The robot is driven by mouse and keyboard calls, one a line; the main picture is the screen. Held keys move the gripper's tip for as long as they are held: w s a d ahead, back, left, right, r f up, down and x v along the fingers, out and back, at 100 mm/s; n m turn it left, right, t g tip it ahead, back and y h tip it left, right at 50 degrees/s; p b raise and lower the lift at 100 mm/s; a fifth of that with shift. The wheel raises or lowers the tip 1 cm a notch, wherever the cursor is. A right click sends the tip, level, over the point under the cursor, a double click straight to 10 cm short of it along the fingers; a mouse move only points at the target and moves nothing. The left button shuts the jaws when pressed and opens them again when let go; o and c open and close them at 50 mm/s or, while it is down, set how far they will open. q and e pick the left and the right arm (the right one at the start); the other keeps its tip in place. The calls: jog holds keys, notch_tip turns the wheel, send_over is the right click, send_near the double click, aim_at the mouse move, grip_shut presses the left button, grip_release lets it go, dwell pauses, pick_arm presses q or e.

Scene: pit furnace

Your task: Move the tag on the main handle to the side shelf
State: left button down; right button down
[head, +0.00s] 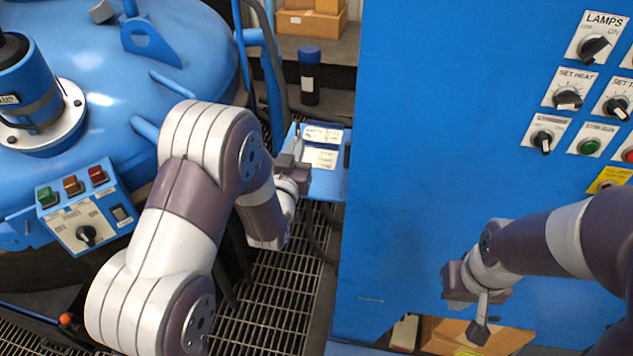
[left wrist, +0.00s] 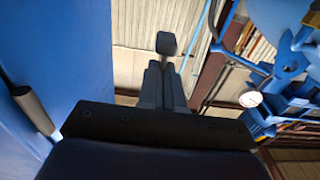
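A small blue shelf-like ledge (head: 327,186) with pale labelled plates (head: 320,157) sits against the left side of the blue cabinet. I cannot tell whether one of these plates is a loose tag. I cannot make out the main handle or a tag on it. My left gripper (head: 295,150) is at the left edge of this ledge; contact is unclear. In the left wrist view its fingers (left wrist: 166,45) are together with nothing seen between them. My right gripper (head: 479,331) hangs in front of the lower cabinet face, fingers together and empty.
The blue cabinet (head: 430,150) with knobs and buttons fills the right. A blue furnace lid (head: 100,70) and a control box (head: 85,212) are at the left. A curved blue pipe (head: 240,50) stands behind my left arm. The left wrist view shows a gauge (left wrist: 250,98).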

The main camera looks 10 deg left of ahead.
pick_arm(q)
jog(key=f, duration=0.6)
jog(key=shift+w+f+p, duration=0.25)
jog(key=shift+f+p, duration=0.05)
jog(key=shift+f, duration=0.4)
jog(key=shift+a, duration=0.1)
jog(key=shift+f, duration=0.1)
